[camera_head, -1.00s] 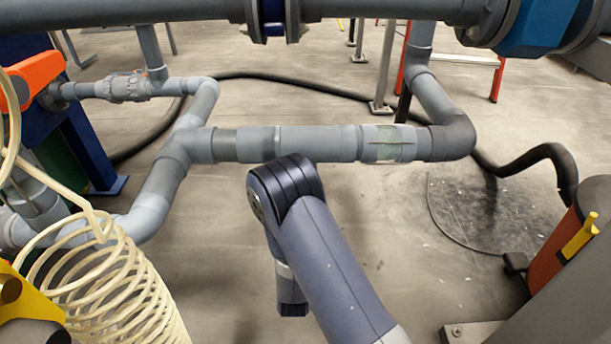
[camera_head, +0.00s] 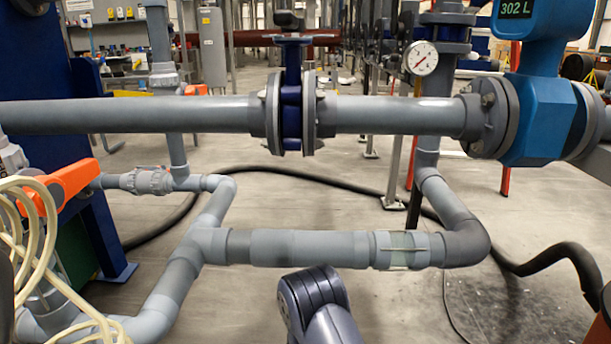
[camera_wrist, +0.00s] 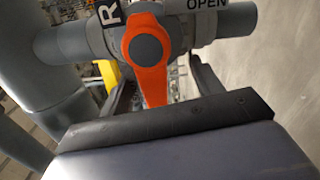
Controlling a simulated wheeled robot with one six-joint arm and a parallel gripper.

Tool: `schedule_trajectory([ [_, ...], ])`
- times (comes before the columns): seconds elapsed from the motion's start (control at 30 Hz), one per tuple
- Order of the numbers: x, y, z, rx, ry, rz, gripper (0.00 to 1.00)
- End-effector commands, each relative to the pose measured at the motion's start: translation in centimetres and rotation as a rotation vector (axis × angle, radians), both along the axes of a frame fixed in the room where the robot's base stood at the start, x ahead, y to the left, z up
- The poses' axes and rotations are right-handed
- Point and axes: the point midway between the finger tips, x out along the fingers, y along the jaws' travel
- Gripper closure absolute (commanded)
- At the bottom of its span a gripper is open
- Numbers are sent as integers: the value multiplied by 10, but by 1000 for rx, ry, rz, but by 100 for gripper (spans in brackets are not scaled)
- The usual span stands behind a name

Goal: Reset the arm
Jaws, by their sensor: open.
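My arm (camera_head: 318,305) shows at the bottom middle of the head view, in front of the lower grey pipe; its gripper end is out of that picture. In the wrist view my gripper (camera_wrist: 157,84) is open, its two dark fingers spread apart. An orange valve handle (camera_wrist: 147,55) on a grey pipe shows beyond and between the fingers, pointing down in the picture. Lettering "OPEN" and "R" shows next to it. I cannot tell whether a finger touches the handle. The fingers hold nothing.
A long grey pipe (camera_head: 150,114) with a blue valve (camera_head: 291,100) crosses the head view. A blue meter (camera_head: 545,110) reading 302 L and a gauge (camera_head: 421,58) stand right. An orange handle (camera_head: 60,188) and a coiled cream hose (camera_head: 40,225) are left. Open floor lies behind.

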Motion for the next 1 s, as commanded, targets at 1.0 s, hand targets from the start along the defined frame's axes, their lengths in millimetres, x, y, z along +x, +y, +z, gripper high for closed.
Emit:
schedule_trajectory([
  [1.0,0,0,6,210,-8,0,38],
])
